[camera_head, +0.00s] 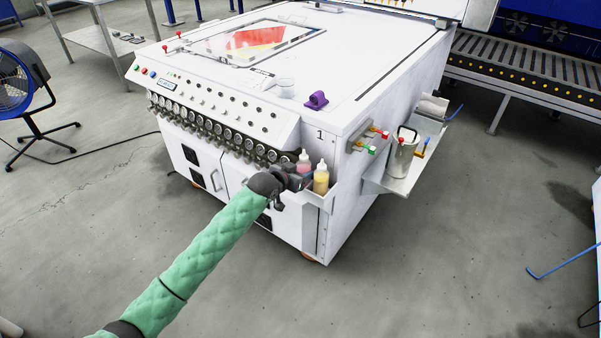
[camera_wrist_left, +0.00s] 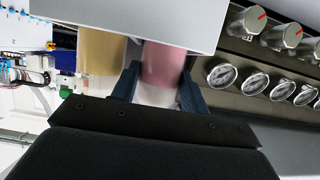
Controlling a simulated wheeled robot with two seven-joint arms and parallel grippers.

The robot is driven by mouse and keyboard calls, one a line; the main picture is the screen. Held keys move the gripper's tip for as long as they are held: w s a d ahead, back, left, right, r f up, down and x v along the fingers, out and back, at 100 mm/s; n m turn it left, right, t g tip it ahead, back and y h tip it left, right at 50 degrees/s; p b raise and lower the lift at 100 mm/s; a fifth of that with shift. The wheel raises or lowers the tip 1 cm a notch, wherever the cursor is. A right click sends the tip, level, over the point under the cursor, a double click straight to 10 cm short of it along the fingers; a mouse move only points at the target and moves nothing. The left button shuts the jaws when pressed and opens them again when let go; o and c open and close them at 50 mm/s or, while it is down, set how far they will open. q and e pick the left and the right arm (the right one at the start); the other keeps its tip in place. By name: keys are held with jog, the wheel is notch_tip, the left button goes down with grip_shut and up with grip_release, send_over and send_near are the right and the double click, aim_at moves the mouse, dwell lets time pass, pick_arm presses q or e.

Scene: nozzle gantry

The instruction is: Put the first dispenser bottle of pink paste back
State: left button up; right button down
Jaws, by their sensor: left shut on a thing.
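The pink paste bottle (camera_head: 304,160) is at the front right corner of the white machine, at the small white bottle tray (camera_head: 329,203). My left gripper (camera_head: 297,178) is shut on it; in the left wrist view its two dark fingers (camera_wrist_left: 159,90) flank the bottle, with pink paste (camera_wrist_left: 165,62) and a paler part showing. The tray's wall (camera_wrist_left: 165,20) hides the bottle's lower end, so I cannot tell whether it rests on the tray floor. A yellow paste bottle (camera_head: 321,180) stands upright beside it, also visible in the left wrist view (camera_wrist_left: 101,52). My right gripper is not in view.
A row of gauges and knobs (camera_head: 215,127) runs along the machine's front, left of the tray. A side shelf (camera_head: 398,180) with a metal can (camera_head: 402,153) juts out at right. A purple object (camera_head: 316,100) lies on the machine top. The floor in front is clear.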

pick_arm(q)
jog(key=shift+f, duration=0.15)
jog(key=o, duration=0.4)
jog(key=shift+f, duration=0.1)
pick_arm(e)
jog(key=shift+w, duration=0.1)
pick_arm(q)
jog(key=shift+s+a, duration=0.1)
jog(key=shift+v, duration=5.95)
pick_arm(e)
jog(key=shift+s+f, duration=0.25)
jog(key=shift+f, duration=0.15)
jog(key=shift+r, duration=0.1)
